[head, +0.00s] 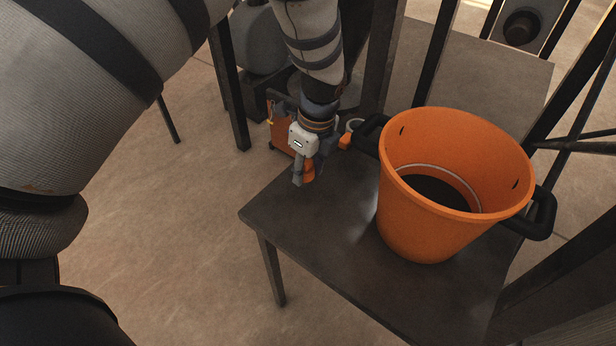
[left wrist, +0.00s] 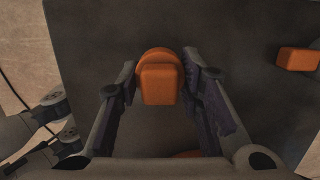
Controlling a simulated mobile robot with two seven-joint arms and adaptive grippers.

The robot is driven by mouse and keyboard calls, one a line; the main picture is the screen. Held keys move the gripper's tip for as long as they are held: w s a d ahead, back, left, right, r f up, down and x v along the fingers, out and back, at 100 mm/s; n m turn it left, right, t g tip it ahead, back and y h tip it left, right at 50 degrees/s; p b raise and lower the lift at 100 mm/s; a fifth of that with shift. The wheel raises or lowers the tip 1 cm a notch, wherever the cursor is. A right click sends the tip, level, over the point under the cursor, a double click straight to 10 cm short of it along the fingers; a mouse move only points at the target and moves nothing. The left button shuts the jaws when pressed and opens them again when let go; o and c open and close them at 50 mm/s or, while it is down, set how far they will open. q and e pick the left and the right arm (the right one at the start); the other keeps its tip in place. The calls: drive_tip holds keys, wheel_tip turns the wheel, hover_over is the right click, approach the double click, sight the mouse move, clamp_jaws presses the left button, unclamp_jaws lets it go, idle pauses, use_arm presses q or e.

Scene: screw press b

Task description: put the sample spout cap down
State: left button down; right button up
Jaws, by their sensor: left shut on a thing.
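My left gripper (head: 305,178) is over the near left part of the dark table, pointing down. It is shut on the orange sample spout cap (left wrist: 159,82), which sits between the two fingertips in the left wrist view. In the head view the cap (head: 309,173) shows only partly, behind a finger. The cap is at or just above the table top (head: 330,220); I cannot tell whether it touches. My right gripper is not in view.
A large orange tub (head: 425,215) with black handles stands on the table to the right. A small orange piece (left wrist: 298,59) is right of the cap in the left wrist view. Dark frame posts (head: 378,60) rise behind. The table's front left is bare.

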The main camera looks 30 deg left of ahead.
sight(305, 189)
use_arm(q)
wheel_tip(305, 189, down, 4)
drive_tip(key=shift+r, duration=0.4)
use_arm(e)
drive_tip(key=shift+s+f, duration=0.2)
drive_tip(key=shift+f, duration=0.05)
use_arm(q)
drive_tip(key=shift+f, duration=0.6)
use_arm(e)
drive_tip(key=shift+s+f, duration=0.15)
use_arm(q)
drive_tip(key=shift+s, duration=0.1)
drive_tip(key=c, duration=1.1)
unclamp_jaws()
